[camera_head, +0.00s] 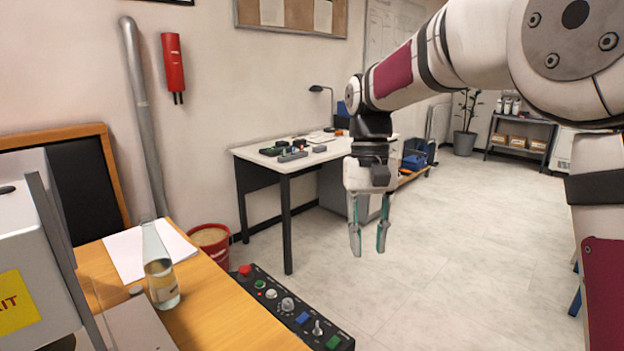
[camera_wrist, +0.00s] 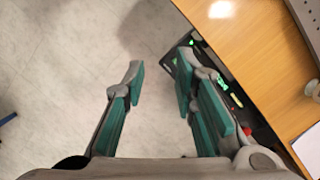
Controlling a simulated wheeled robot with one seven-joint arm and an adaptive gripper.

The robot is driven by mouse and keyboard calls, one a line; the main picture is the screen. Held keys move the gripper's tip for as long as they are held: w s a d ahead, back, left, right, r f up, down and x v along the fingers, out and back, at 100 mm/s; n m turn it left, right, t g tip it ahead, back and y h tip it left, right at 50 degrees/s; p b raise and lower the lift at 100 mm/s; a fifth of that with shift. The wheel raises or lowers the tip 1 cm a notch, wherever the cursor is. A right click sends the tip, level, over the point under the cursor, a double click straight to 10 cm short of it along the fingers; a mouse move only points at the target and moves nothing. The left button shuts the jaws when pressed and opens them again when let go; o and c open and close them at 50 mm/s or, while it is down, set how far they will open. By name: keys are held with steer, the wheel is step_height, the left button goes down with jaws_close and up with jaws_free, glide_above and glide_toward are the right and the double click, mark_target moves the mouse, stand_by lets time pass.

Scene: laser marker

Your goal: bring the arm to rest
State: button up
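My gripper (camera_head: 369,236) hangs from my raised arm in the middle of the head view, fingers pointing down. It is over open floor, to the right of the wooden table and apart from everything. In the wrist view my gripper (camera_wrist: 162,82) shows two teal-padded fingers spread apart with nothing between them but floor. The gripper is open and empty.
A wooden table (camera_head: 215,300) at the lower left bears a glass flask (camera_head: 162,285), a paper sheet and a grey machine (camera_head: 30,260). A black control panel (camera_head: 290,308) runs along its right edge. A white desk (camera_head: 330,155) stands behind.

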steer(key=s+d+r+t, duration=0.15)
steer(key=s+d, duration=0.25)
steer(key=s, duration=0.5)
steer(key=s+d+r+t, duration=0.1)
steer(key=s+d+r, duration=0.2)
steer(key=s, duration=0.6)
steer(key=s+d+f+t, duration=0.15)
steer(key=s+f, duration=0.25)
steer(key=s, duration=0.4)
steer(key=s+d+f, duration=0.2)
steer(key=s+f, duration=0.1)
steer(key=s, duration=0.4)
step_height(320, 180, up, 20)
steer(key=t+p, duration=0.2)
steer(key=p, duration=1.6)
steer(key=shift+w+a+f+t, duration=0.15)
steer(key=shift+a+t, duration=0.25)
steer(key=shift+a, duration=0.05)
